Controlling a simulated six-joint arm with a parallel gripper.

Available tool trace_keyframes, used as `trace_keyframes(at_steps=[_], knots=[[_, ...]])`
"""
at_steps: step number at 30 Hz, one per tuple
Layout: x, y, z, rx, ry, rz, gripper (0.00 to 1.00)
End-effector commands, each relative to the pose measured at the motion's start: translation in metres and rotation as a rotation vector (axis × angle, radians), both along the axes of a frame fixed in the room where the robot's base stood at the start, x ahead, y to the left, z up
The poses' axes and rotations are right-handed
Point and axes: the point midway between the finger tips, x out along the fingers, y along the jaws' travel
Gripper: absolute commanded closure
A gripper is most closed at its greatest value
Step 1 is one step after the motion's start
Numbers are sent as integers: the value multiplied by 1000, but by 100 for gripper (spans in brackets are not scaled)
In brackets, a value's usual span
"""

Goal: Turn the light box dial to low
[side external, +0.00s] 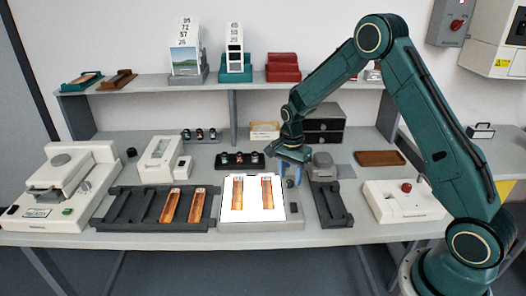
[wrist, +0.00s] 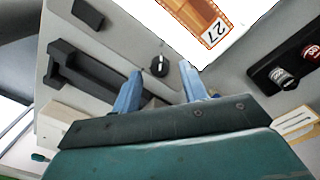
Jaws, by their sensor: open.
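The light box (side external: 252,213) stands at the front middle of the bench, its bright white top lit with two orange film strips on it. In the wrist view its lit panel (wrist: 235,52) and one strip marked 27 show at the top. The dial (wrist: 158,66), a small round black knob with a pale mark, sits on the grey casing beside the lit panel. My gripper (side external: 291,181) is over the right side of the light box. In the wrist view my gripper (wrist: 160,70) is open, with the dial between its blue fingertips; contact cannot be told. The dial is not clear in the side view.
A dark rack (side external: 331,205) stands close to the right of the light box, and a wider dark tray (side external: 145,212) with two strips to its left. A white device with a red knob (side external: 405,202) stands further right.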

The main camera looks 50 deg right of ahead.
Motion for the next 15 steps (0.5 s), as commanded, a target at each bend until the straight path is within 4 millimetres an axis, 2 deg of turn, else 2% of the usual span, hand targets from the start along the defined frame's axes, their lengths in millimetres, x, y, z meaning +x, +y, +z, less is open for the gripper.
trace_keyframes(at_steps=[6,15], knots=[[0,0,-13,0,0,0,57],[0,0,-14,0,0,0,57]])
